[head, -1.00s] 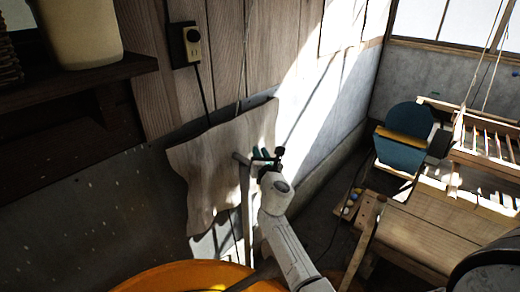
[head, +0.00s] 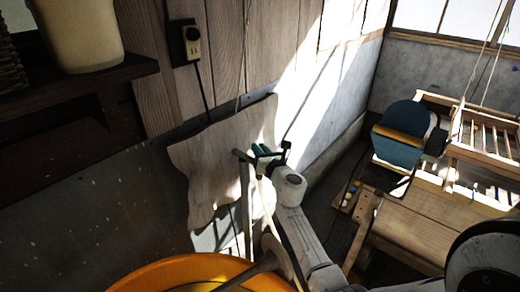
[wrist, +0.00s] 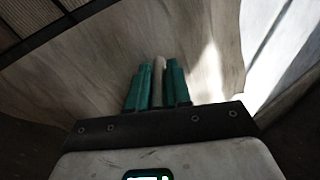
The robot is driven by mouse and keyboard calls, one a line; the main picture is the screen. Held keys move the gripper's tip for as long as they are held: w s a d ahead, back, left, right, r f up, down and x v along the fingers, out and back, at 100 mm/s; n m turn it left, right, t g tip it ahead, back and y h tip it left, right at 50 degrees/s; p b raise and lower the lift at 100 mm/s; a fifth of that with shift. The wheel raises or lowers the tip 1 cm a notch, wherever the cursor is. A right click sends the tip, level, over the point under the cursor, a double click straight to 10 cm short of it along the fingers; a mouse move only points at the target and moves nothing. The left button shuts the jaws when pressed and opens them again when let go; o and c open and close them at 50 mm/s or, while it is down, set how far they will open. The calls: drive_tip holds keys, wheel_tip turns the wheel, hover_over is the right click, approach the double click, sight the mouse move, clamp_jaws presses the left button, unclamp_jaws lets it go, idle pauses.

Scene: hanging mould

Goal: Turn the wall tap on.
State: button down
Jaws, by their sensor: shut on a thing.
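The wall tap (head: 242,156) shows in the head view as a dark grey piece in front of a wavy wooden board on the wall. My gripper (head: 259,152) reaches it from the right, with its teal fingers around the tap's near end. In the wrist view my gripper (wrist: 153,85) is shut on a thin grey bar, the tap's handle (wrist: 158,68), which stands between the teal fingers. The fingers and wrist hide part of the tap. I cannot see whether water runs.
The wavy wooden board (head: 215,160) hangs behind the tap. An orange tub (head: 190,270) stands below. A socket (head: 187,43) with a cable is on the wall, and a shelf (head: 75,85) is at left.

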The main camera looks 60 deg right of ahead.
drive_tip(key=shift+r+n, duration=0.15)
drive_tip(key=shift+n, duration=0.15)
drive_tip(key=shift+d+n+t+y, duration=0.1)
drive_tip(key=shift+n+t+y, duration=1)
drive_tip(key=shift+y, duration=0.6)
drive_tip(key=shift+n+t+y+b, duration=0.45)
drive_tip(key=shift+n+y, duration=0.65)
drive_tip(key=shift+y, duration=0.5)
drive_tip(key=shift+w+y, duration=0.1)
drive_tip(key=shift+y, duration=0.2)
drive_tip(key=c, duration=1.1)
unclamp_jaws()
